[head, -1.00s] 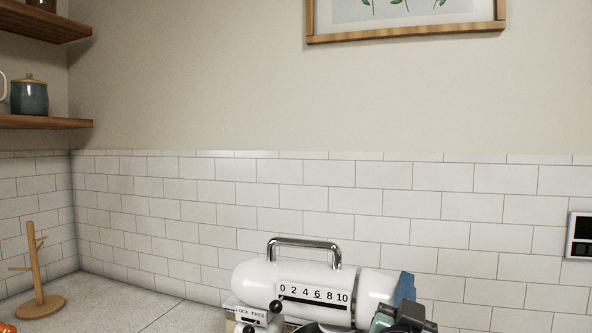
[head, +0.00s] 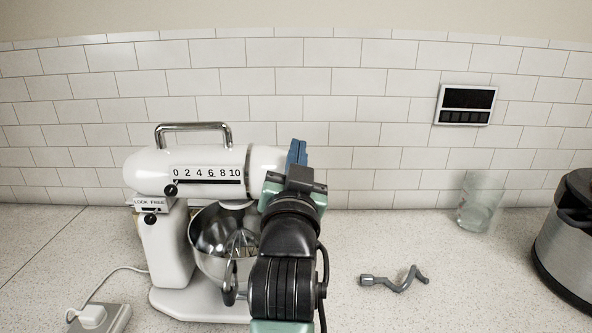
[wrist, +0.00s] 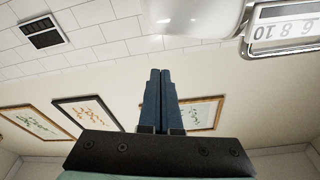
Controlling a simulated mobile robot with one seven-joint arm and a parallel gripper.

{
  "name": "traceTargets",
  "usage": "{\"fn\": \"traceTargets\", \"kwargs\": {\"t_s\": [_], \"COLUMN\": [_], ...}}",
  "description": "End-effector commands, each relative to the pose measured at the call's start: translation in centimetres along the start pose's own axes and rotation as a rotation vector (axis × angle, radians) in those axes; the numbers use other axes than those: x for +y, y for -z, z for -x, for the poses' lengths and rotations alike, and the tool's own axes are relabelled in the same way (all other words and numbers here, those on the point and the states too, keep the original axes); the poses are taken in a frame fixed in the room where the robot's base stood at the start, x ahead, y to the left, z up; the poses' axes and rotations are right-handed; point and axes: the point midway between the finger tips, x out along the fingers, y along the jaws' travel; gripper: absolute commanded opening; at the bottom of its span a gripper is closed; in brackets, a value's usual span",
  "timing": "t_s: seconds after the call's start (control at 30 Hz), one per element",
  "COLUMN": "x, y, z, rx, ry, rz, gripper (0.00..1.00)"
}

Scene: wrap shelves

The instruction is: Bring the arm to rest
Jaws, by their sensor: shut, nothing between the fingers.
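My gripper (head: 297,153) shows in the head view at the right end of the white stand mixer's head (head: 140,172), raised in front of the tiled wall. Its two blue fingers are pressed together with nothing between them. The fingers also show in the wrist view (wrist: 159,74), pointing up beside the white mixer head (wrist: 195,14). My dark and green arm rises from the bottom of the head view and hides part of the mixer. I cannot tell whether the fingers touch the mixer head.
A steel bowl (head: 207,240) with a whisk sits on the mixer. A grey dough hook (head: 396,279) lies on the counter to the right. A clear glass (head: 480,203) and a steel cooker (head: 570,240) stand farther right. A plug in a socket block (head: 112,321) is at the lower left.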

Motion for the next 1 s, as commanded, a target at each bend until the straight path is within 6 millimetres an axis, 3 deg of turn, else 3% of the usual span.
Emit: {"fn": "traceTargets", "kwargs": {"t_s": [0.1,0.33,0.43,0.57,0.7,0.8,0.9,1.0], "x": [0.1,0.0,-0.3,-1.7,-3.9,-5.3,-6.4,-7.2], "y": [-0.1,0.0,1.5,7.5,16.1,21.3,25.0,27.1], "z": [2.0,4.0,4.5,6.0,9.4,12.6,15.4,17.3], "rx": [0.001,0.002,0.026,0.132,0.306,0.423,0.517,0.576], "ry": [0.0,0.001,0.008,0.042,0.092,0.123,0.144,0.158], "rz": [0.0,0.0,0.006,0.04,0.103,0.15,0.19,0.215], "gripper": [0.0,0.0,0.0,0.0,0.0,0.0,0.0,0.0]}}
